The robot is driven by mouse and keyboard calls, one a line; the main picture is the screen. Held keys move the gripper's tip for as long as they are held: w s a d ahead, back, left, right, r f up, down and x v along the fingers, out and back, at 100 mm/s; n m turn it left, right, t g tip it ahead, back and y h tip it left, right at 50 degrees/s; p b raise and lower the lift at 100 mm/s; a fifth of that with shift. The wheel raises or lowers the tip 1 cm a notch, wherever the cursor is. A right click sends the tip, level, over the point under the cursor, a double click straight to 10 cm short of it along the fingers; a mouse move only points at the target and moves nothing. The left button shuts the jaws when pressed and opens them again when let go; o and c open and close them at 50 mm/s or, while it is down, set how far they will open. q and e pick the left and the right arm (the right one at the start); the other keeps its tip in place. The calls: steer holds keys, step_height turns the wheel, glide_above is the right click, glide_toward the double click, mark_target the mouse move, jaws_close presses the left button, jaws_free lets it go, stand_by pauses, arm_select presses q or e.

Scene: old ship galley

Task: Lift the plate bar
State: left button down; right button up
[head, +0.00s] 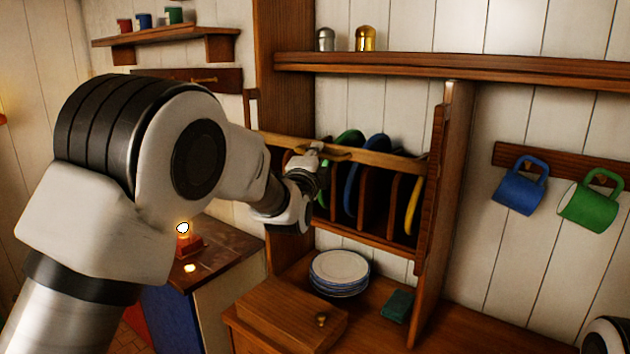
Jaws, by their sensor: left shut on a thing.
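The plate bar (385,162) is a light wooden rail across the front of the plate rack (438,190). It runs across the upper front of the standing plates, sloping slightly down to the right in the picture. Behind it stand a green plate (350,138), a blue plate (349,200) and a yellow plate (412,208) between wooden dividers. My left gripper (322,158) is at the bar's left-middle part and is shut on it, by a small brass-coloured piece. My arm's wrist hides the rack's lower left. My right gripper is not in view.
Below the rack stand a stack of white plates (339,267), a green cloth (397,306) and a wooden box (290,318) with a knob. A blue mug (519,190) and a green mug (590,206) hang at right. A lit candle (184,240) stands on the left counter.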

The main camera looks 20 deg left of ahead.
arm_select(q)
step_height(320, 180, up, 7)
steer(key=shift+r+p, duration=0.1)
steer(key=shift+p, duration=0.8)
steer(key=shift+r, duration=0.1)
steer(key=c, duration=1.2)
jaws_free()
steer(key=shift+a+f, duration=0.1)
steer(key=shift+f, duration=0.1)
steer(key=s, duration=0.4)
steer(key=s+f, duration=0.1)
steer(key=s, duration=0.2)
steer(key=s+f, duration=0.1)
steer(key=s, duration=0.3)
steer(key=shift+s+d+f, duration=0.1)
steer(key=shift+s+d, duration=0.2)
steer(key=shift+s, duration=0.05)
